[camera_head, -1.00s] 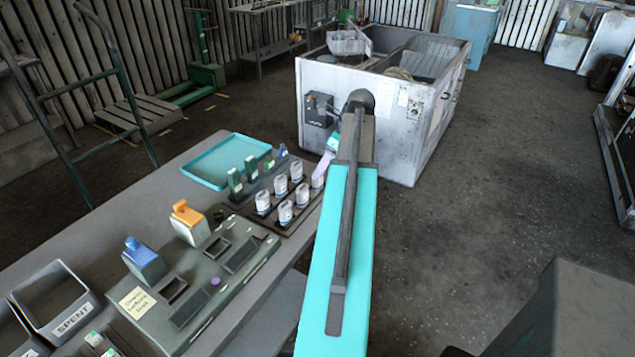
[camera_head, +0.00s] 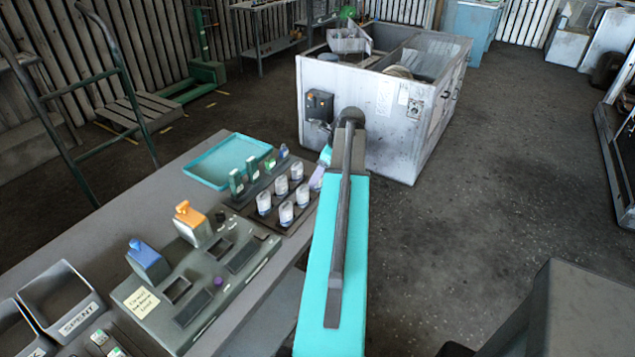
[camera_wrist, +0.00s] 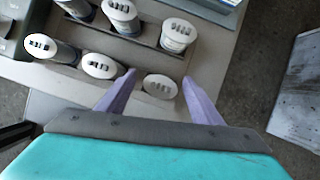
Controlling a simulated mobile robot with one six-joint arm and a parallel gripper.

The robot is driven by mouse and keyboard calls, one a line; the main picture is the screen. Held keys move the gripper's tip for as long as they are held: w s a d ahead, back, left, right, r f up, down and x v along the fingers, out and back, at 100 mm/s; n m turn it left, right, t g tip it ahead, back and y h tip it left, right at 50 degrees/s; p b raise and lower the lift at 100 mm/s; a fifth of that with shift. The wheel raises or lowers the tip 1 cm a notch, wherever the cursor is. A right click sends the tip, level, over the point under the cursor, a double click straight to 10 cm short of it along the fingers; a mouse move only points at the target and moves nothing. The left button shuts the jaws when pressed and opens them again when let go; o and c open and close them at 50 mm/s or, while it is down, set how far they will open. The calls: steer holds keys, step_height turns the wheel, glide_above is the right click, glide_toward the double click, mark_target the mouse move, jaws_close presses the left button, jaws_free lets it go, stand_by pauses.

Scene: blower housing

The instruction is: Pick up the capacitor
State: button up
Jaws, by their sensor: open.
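Several white-topped cylindrical capacitors stand upright in two rows on a dark rack (camera_head: 268,222), left of my arm in the head view. In the wrist view, one capacitor (camera_wrist: 160,87) at the end of the near row lies between the purple fingers of my gripper (camera_wrist: 159,77). The gripper is open, with a finger on each side of it and a visible gap to each. How far down the fingers reach beside it is unclear. In the head view my gripper (camera_head: 317,178) is at the rack's right end and largely hides that capacitor.
Other capacitors (camera_wrist: 100,66) stand close on the left and behind (camera_wrist: 177,36). A teal tray (camera_head: 228,161), small green parts (camera_head: 237,182), a grey fixture with orange (camera_head: 192,220) and blue switches (camera_head: 147,260), and a SPENT bin (camera_head: 62,300) share the bench. A white cabinet (camera_head: 390,125) stands beyond.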

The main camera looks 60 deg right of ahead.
stand_by(0.3)
steer(key=c, duration=1)
steer(key=shift+r, duration=0.2)
steer(key=shift+r+b, duration=0.65)
steer(key=shift+r, duration=0.4)
steer(key=s+r+b, duration=0.1)
steer(key=s, duration=0.4)
steer(key=s+b, duration=0.1)
steer(key=s, duration=0.4)
steer(key=s+r+b, duration=0.1)
steer(key=s+b, duration=0.1)
steer(key=s, duration=0.4)
steer(key=shift+a+r, duration=0.3)
steer(key=shift+a, duration=0.1)
